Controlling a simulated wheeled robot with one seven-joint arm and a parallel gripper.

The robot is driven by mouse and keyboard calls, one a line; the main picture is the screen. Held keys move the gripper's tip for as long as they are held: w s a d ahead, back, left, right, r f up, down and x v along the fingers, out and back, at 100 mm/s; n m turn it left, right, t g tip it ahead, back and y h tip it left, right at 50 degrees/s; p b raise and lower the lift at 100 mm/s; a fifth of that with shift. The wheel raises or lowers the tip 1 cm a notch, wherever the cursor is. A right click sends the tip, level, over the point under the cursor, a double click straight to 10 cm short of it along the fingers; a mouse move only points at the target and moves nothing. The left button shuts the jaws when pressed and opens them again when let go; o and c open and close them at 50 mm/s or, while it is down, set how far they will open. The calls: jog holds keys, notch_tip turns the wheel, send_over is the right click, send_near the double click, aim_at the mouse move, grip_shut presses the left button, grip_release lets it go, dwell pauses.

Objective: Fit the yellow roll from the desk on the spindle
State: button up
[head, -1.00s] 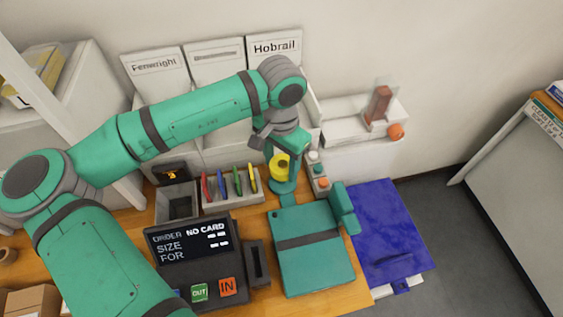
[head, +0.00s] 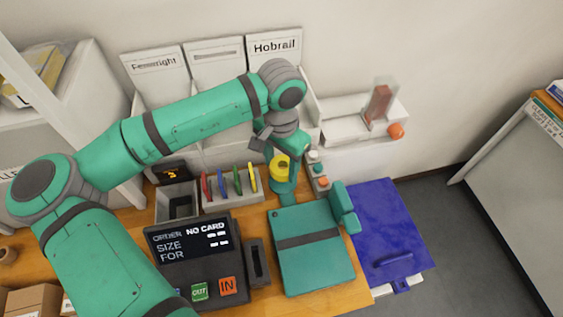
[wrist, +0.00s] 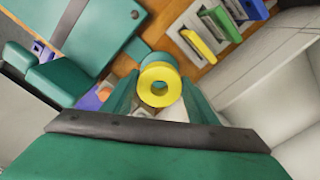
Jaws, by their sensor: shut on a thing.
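The yellow roll (head: 279,170) is between the fingers of my gripper (head: 286,160), which is shut on it. In the wrist view the yellow roll (wrist: 147,80) shows its round end and open hole, with a green finger on each side. A teal post (head: 284,188) stands just below the roll in the head view, at the back of a teal machine (head: 310,265) on the desk. In the wrist view, a teal round part shows right behind the roll. I cannot tell whether the roll touches the post or sits around it. No spindle tip shows clearly.
A rack of coloured tags (head: 232,200) stands close left of the post. Small buttons (head: 318,170) are close on its right.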

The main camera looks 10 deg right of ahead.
jog(key=shift+f, duration=2.3)
dwell(0.5)
dwell(0.4)
jog(key=o, duration=1.1)
jog(key=shift+o, duration=0.2)
jog(key=shift+r, duration=0.1)
jog(key=shift+r, duration=4.4)
